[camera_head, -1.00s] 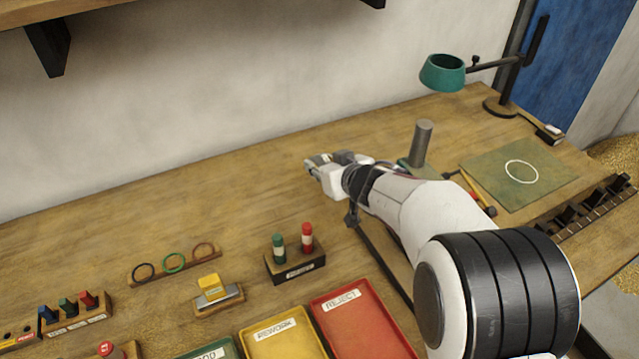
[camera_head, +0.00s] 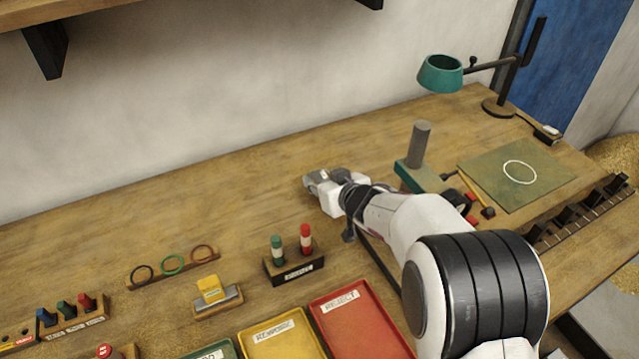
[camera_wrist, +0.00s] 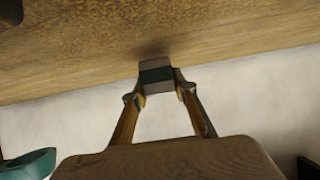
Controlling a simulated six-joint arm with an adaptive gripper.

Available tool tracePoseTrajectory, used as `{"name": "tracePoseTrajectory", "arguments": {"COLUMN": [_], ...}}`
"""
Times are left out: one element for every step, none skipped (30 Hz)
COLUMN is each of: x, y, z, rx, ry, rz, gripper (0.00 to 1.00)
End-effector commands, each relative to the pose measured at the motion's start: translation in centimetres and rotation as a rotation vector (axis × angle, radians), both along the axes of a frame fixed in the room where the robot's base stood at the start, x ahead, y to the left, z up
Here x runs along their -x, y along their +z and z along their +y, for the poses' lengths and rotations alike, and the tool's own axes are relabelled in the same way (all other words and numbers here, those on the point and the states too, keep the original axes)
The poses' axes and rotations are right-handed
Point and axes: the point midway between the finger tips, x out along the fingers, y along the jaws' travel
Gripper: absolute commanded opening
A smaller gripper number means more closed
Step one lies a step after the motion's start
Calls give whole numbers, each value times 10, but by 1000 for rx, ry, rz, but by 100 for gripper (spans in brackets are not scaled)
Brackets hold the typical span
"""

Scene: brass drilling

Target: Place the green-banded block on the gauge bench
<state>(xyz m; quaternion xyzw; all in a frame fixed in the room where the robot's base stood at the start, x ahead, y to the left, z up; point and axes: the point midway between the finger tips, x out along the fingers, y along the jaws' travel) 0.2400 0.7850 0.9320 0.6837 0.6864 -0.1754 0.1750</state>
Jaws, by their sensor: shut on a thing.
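The green-banded block (camera_wrist: 157,72) is grey with a dark green band across its middle, seen in the wrist view. My gripper (camera_wrist: 160,90) is shut on it, with one fingertip at each side. A dark shadow lies on the wooden surface by the block; I cannot tell whether the block touches the wood. In the head view my gripper (camera_head: 313,181) is over the middle of the wooden bench (camera_head: 215,170), and the block cannot be made out there. No label in view marks which part is the gauge bench.
A green stand with a grey post (camera_head: 418,146) is right of my gripper. A green mat with a white circle (camera_head: 515,173) lies farther right, near a teal lamp (camera_head: 440,73). A peg block (camera_head: 293,264) and red tray (camera_head: 360,325) stand in front.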

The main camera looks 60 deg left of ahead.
Motion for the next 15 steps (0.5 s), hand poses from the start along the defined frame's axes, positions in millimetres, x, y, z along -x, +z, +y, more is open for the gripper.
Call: {"name": "tracePoseTrajectory", "arguments": {"x": [0,0,0,0,0,0,0,0,0,0,0,0,0,0,0], "y": [-3,-6,-9,-10,-11,-12,-12,-12,-12,-12,-12,-12,-12,-12,-12], "z": [1,1,1,1,1,1,1,1,1,1,1,1,1,1,1], "rx": [-3,-3,-3,-4,-4,-5,-5,-6,-6,-6,-6,-6,-6,-6,-5], "ry": [-1,0,0,0,0,0,0,0,0,0,0,0,0,0,0], "rz": [2,0,1,1,1,0,0,-1,-1,-1,-1,-1,-1,-1,-1], "gripper": [0,0,0,0,0,0,0,0,0,0,0,0,0,0,0]}}
